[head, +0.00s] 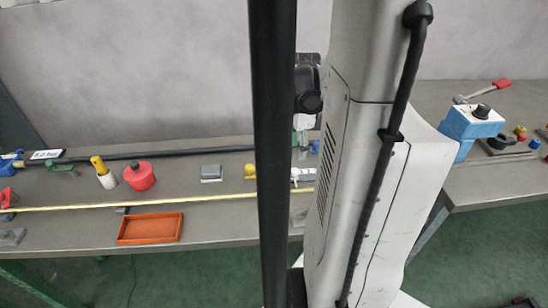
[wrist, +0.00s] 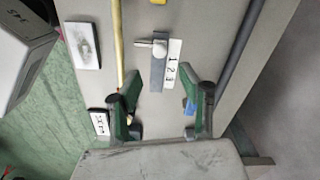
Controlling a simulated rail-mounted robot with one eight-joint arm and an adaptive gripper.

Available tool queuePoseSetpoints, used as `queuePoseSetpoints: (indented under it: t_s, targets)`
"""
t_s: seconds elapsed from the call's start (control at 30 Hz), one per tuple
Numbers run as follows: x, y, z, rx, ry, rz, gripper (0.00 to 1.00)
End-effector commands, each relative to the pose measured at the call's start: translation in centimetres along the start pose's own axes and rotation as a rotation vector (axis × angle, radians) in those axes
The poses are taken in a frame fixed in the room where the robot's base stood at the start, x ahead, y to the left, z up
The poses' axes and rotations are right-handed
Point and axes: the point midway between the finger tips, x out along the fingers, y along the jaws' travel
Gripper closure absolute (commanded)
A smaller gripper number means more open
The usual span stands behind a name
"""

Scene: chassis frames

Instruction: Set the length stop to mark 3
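The length stop (wrist: 158,72) shows in the wrist view as a grey block with a silver knob on its upper part. A white scale strip (wrist: 174,62) with small marks that look like 1, 2 and 3 lies along its right side. The knob is near the upper end of the strip; I cannot tell which mark the stop is set to. My gripper (wrist: 161,82) is open, its two green fingers wide apart. The stop is ahead of and between the fingertips, with no visible contact. In the head view my column and arm mostly hide the gripper.
A yellow strip (wrist: 119,35) runs beside the left finger, and a dark bar (wrist: 242,42) lies to the right. In the head view, an orange tray (head: 150,229), a red container (head: 139,176) and a yellow-and-white bottle (head: 103,173) stand left. A blue lever device (head: 470,125) stands right.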

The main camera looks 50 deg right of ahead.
Motion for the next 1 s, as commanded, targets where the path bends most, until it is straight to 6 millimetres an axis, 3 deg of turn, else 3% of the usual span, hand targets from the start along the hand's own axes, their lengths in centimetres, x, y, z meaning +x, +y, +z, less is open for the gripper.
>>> queuePoseSetpoints:
  t_s: [0.2,0.43,0.63,0.97,1.0]
  targets:
    - [4.2,-0.1,0.0,-0.001,0.0,0.0,0.61]
    - [7.4,-0.1,0.0,-0.001,0.0,0.0,0.61]
    - [8.7,0.0,0.0,-0.001,0.0,0.0,0.61]
    - [8.9,0.0,0.0,-0.001,0.0,0.0,0.61]
    - [8.9,0.0,0.0,-0.001,0.0,0.0,0.66]
